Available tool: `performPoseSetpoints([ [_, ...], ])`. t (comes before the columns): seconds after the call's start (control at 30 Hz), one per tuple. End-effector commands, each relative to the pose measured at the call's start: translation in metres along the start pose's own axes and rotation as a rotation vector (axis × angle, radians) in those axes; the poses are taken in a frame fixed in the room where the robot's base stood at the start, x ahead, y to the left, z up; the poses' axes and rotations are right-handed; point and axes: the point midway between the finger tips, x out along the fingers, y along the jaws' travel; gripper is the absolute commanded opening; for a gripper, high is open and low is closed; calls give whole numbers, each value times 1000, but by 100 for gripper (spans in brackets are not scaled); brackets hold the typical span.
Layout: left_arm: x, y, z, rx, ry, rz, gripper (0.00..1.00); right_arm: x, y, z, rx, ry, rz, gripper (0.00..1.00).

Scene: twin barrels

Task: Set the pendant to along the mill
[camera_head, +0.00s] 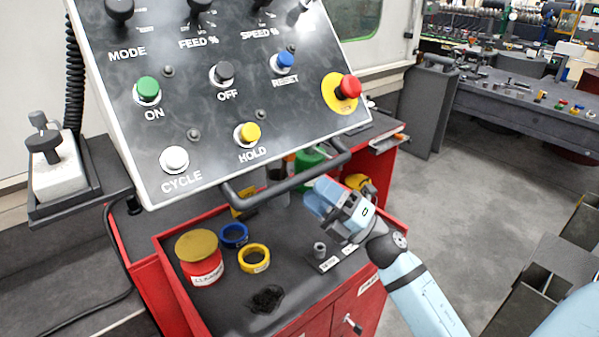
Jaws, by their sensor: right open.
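The pendant (218,100) is a tilted dark control panel with a white rim, coloured buttons, knobs and a red stop button on a yellow ring. A dark bar handle (270,188) runs along its lower edge. My right gripper (316,198) comes in from the lower right. Its light blue fingers are open, close to the right part of the handle and just below it in the picture. I cannot tell whether they touch the handle. The mill (370,33) seems to be the pale machine body behind the pendant. My left gripper is not in view.
A red tool cart (170,290) stands below the pendant. On its top are a red tin (203,270), a blue ring (233,236) and a yellow ring (254,259). A workbench (500,104) stands at the back right. Open floor (440,205) lies right of the cart.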

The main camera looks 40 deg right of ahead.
Motion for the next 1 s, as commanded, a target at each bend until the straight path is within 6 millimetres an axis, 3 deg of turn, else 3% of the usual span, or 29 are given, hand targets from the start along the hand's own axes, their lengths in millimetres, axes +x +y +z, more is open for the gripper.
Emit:
performPoseSetpoints([
  [0.1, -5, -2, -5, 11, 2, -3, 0, 23, 3, 1, 0, 0, 2, 48],
  [0.3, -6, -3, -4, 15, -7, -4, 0, 43, 1, 1, 1, -1, 1, 48],
  [0.67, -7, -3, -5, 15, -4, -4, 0, 46, 0, 0, 2, -1, 0, 48],
  [0.87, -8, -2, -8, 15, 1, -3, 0, 46, 0, 0, 2, -1, 0, 3],
  [1.0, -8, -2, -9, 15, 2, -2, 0, 46, 0, 0, 2, -1, 0, 0],
])
